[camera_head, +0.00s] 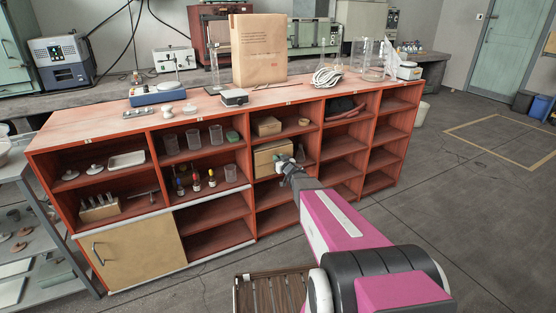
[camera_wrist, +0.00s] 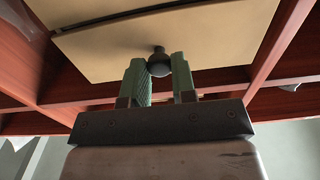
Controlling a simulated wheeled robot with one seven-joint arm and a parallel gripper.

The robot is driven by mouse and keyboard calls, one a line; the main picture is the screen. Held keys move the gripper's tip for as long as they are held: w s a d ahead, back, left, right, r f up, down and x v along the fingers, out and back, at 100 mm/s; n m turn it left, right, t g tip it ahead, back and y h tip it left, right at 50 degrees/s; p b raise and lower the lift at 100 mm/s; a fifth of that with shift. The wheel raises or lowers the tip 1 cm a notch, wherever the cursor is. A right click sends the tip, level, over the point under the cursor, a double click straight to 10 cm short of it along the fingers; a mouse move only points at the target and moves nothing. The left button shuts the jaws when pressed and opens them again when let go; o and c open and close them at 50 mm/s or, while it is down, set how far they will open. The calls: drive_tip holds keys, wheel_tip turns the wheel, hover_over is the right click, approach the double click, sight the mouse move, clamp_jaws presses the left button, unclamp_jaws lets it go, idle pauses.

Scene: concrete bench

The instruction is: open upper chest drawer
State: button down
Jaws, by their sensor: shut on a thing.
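A small light-wood chest (camera_head: 266,160) stands in a middle compartment of the red shelf unit. My gripper (camera_head: 292,168) is at its front right side and hides part of it. In the wrist view a pale drawer front (camera_wrist: 215,40) faces me, with a dark round knob (camera_wrist: 159,66) on it. A thin seam divides it from another pale panel (camera_wrist: 90,8). My gripper's green fingers (camera_wrist: 160,80) are on both sides of the knob and shut on it. I cannot tell whether the drawer stands out from the chest.
The red shelf unit's (camera_head: 205,125) dividers surround the chest closely. Glass beakers (camera_head: 193,139) and small bottles (camera_head: 195,180) stand to the left. The floor (camera_head: 440,210) at right is clear.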

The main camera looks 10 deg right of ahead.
drive_tip(key=v, duration=1.1)
drive_tip(key=shift+s, duration=0.35)
drive_tip(key=shift+d, duration=0.1)
drive_tip(key=c, duration=1)
unclamp_jaws()
drive_tip(key=shift+o, duration=0.2)
drive_tip(key=v, duration=1.1)
drive_tip(key=shift+w+r, duration=0.1)
